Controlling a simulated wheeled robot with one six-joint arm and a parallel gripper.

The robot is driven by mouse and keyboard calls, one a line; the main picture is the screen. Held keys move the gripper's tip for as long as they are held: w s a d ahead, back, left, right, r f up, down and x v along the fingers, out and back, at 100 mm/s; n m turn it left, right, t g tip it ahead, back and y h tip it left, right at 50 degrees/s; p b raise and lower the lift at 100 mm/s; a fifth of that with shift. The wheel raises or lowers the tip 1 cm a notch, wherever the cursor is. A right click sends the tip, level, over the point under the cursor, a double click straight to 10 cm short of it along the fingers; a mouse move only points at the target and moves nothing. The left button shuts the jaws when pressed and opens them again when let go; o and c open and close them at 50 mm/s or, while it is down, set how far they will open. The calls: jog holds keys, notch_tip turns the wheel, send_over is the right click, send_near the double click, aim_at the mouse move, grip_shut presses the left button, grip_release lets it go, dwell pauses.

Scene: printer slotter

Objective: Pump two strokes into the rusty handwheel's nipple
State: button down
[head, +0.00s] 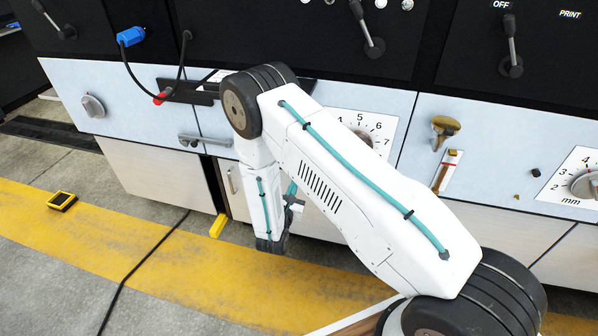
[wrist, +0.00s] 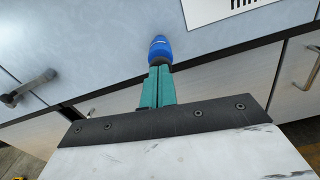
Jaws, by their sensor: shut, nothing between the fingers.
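My gripper (wrist: 158,88) shows in the wrist view with its teal fingers shut together and nothing between them. A blue rounded tip with a dark collar (wrist: 160,50) shows right at the fingertips, in front of the pale blue panel; I cannot tell whether it touches them. In the head view my arm hides most of my gripper. A brown round knob (head: 365,138) sits on a numbered dial, partly behind my arm. A brownish, rusty-looking handle (head: 445,128) sticks out of the panel to the right. I cannot make out a nipple on either.
A blue plug with a black cable (head: 130,36) and a red-tipped end (head: 162,96) are at upper left. A grey knob on a mm dial (head: 585,184) is at right. A bar handle (wrist: 30,88) crosses the wrist view's left. A yellow device (head: 62,201) lies on the floor.

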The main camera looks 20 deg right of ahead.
jog(key=shift+w+d, duration=0.3)
jog(key=shift+w, duration=0.15)
jog(key=shift+s+a, duration=0.1)
jog(key=shift+s, duration=0.05)
jog(key=shift+v, duration=0.8)
jog(key=shift+s+a, duration=0.1)
jog(key=shift+v, duration=1.9)
